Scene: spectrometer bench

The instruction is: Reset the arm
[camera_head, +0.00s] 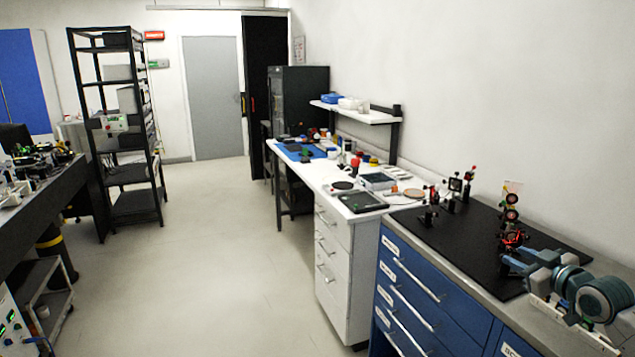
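My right arm (603,299), grey and teal, reaches in from the right edge over the blue cabinet's top. Its gripper (514,257) points left over the black optical board (455,246). Its two small fingers look apart, with nothing seen between them. The gripper is close to a red-lit optical mount (512,236); I cannot tell whether they touch. My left gripper is not in view.
Several small optical mounts (455,185) stand on the board. A white bench (330,180) with a black scale (362,201) and small containers adjoins it. A dark bench (45,200) and black shelf rack (135,205) stand left. The floor (210,270) between is clear.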

